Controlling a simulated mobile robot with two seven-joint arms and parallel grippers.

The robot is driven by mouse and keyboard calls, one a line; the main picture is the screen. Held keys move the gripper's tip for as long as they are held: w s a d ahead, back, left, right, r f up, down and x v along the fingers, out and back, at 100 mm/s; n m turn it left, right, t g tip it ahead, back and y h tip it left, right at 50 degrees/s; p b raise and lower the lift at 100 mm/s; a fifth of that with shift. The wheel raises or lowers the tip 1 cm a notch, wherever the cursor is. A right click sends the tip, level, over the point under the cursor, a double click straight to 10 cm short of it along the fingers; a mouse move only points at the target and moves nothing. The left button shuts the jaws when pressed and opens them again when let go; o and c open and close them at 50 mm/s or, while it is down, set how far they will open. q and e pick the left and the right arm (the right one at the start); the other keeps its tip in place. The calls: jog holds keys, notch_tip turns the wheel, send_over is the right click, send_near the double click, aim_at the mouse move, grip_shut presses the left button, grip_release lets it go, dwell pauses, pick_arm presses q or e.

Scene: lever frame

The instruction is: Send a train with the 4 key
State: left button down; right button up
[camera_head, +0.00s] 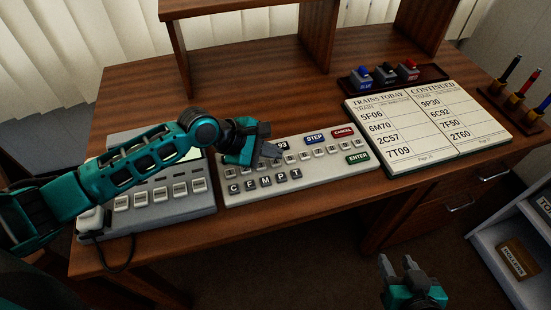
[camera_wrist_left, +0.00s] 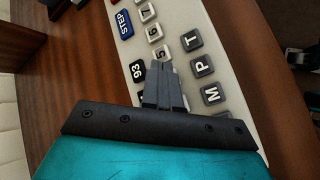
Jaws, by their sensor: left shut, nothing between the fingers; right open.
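The white keyboard panel (camera_head: 310,178) lies on the desk. My left gripper (camera_head: 272,151) is shut and empty over the number keys. In the left wrist view its fingertips (camera_wrist_left: 160,68) are just below the 5 key (camera_wrist_left: 162,52) and cover the spot beside it. The 4 key is not visible; whether the tips touch it I cannot tell. My right gripper (camera_head: 397,268) is open, off the desk's front.
An open train book (camera_head: 428,128) lists train codes at the right. Behind it, a dark tray (camera_head: 395,80) holds blue, black and red stamps. A grey device (camera_head: 160,195) with several white keys sits at left, under my arm. A pen stand (camera_head: 515,105) is at far right.

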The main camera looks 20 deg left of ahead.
aim_at(272, 163)
pick_arm(q)
notch_tip(272, 163, up, 3)
jog(key=p, duration=0.4)
jog(key=shift+r+p, duration=0.7)
jog(key=shift+r, duration=0.35)
